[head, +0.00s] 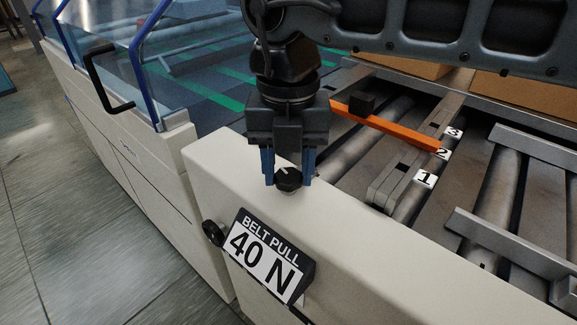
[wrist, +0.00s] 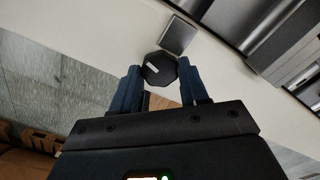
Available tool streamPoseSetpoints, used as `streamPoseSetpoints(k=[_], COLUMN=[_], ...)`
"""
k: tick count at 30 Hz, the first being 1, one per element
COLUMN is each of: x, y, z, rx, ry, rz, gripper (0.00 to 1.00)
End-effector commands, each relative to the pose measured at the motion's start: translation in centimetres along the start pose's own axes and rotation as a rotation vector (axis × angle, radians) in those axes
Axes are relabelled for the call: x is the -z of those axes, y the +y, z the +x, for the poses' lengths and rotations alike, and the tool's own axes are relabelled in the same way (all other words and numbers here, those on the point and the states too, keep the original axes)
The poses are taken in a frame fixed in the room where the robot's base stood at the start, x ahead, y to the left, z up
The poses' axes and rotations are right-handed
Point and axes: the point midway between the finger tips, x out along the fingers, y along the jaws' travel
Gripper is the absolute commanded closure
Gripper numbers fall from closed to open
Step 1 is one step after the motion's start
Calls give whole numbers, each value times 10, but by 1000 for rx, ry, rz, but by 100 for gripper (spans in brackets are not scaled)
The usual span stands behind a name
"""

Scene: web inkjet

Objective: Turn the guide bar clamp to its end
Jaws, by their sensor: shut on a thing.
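The guide bar clamp is a black faceted knob (head: 288,180) with a white pointer mark, on top of the cream housing. In the head view the mark points toward the upper left. My gripper (head: 289,184) comes down from above with its blue fingers on either side of the knob, shut on it. The wrist view also shows the knob (wrist: 160,70) between the two fingertips, its white mark facing the camera. The orange guide bar (head: 385,125) lies across the rollers, its end by the number 2 plate (head: 442,153).
A sign (head: 265,258) reading "BELT PULL 40 N" is on the housing front, with a second black knob (head: 212,232) left of it. Number plates 1 (head: 425,180) and 3 (head: 453,132) flank plate 2. Cardboard boxes (head: 400,65) sit behind the rollers. My arm crosses the top.

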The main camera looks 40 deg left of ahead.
Motion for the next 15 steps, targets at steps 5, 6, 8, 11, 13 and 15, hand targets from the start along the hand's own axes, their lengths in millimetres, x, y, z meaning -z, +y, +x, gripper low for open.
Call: streamPoseSetpoints(k=[5, 6, 8, 11, 13, 15], x=[0, 0, 0, -1, 0, -1], y=[0, 0, 0, 0, 0, 0], z=[0, 0, 0, 0, 1, 1], rx=[1, 1, 2, 3, 2, 1], ry=[-2, -1, -1, -2, -2, -2], rz=[166, 204, 261, 356, 422, 489], gripper=[86, 86, 86, 86, 86, 86])
